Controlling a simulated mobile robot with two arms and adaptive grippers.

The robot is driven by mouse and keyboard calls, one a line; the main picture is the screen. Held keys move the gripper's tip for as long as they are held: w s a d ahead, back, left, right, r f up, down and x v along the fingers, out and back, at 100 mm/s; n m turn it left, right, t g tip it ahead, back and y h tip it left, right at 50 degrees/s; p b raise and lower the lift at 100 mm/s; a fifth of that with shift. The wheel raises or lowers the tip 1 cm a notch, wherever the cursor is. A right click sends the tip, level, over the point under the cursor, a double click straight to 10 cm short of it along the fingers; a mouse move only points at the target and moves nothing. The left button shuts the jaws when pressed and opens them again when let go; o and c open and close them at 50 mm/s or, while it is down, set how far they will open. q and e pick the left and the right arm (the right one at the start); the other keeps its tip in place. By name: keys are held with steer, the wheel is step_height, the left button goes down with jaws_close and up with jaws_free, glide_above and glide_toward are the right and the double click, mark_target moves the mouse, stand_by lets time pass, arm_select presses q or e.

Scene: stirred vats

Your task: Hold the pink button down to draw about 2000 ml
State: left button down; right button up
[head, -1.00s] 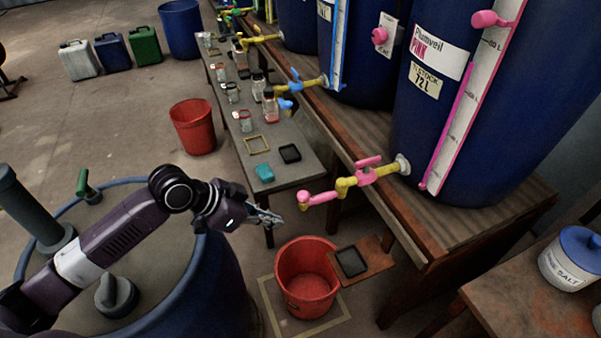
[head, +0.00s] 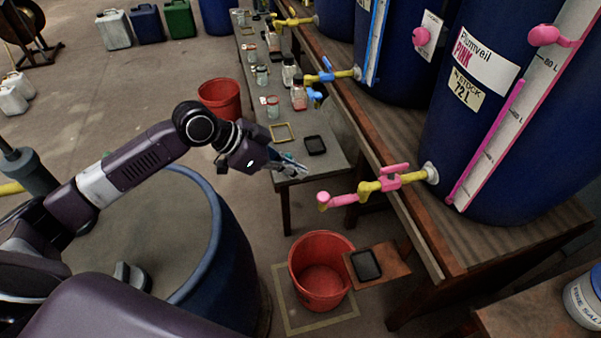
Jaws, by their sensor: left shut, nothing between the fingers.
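The blue vat labelled Plumveil PINK (head: 478,110) stands at the right. Its yellow-and-pink tap (head: 372,187) reaches left over the bench edge and ends in a rounded pink tip (head: 324,199). A round pink button (head: 422,36) shows on a white plate left of this vat. A pink knob (head: 545,36) shows by its scale. A red bucket (head: 322,268) stands on the floor below the tap, with reddish colour inside. My left gripper (head: 298,169) is shut and empty, apart from the tap, up and left of its tip. My right gripper is out of view.
A low table (head: 334,172) with jars and a black tray (head: 315,145) lies behind my left gripper. A wooden board with a dark pad (head: 366,264) adjoins the bucket. A blue drum (head: 222,250) stands below my left arm. A second red bucket (head: 220,98) is farther back.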

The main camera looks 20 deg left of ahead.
arm_select(q)
glide_above(328, 194)
steer(key=s+a, duration=0.2)
steer(key=a, duration=0.1)
step_height(328, 194, down, 5)
steer(key=f, duration=0.1)
steer(key=f+p, duration=0.1)
steer(key=shift+w+d+f, duration=0.1)
steer(key=shift+d+f, duration=0.2)
steer(key=shift+f, duration=0.95)
